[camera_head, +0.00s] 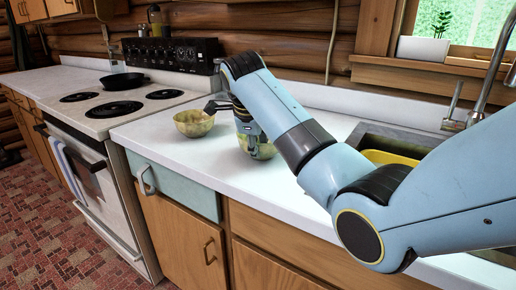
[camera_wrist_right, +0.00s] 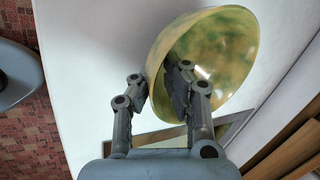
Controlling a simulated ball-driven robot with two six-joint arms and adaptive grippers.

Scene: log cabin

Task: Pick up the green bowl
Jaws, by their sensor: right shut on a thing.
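The green bowl (camera_head: 194,125), mottled yellow-green, is at the left of the right gripper over the white counter in the head view. In the right wrist view the bowl (camera_wrist_right: 215,45) is tilted, its opening facing the lower right. My right gripper (camera_head: 217,104) is at the bowl's right rim. In the wrist view the right gripper (camera_wrist_right: 161,90) is shut on the bowl wall, one finger outside and one inside. I cannot tell whether the bowl touches the counter. My left gripper is not in view.
A yellow-green object (camera_head: 262,151) stands on the counter, partly hidden by my right arm. A stove (camera_head: 112,105) with a black pan (camera_head: 122,81) is at the left. A sink (camera_head: 385,145) with a yellow item is at the right. The front counter (camera_head: 180,145) is clear.

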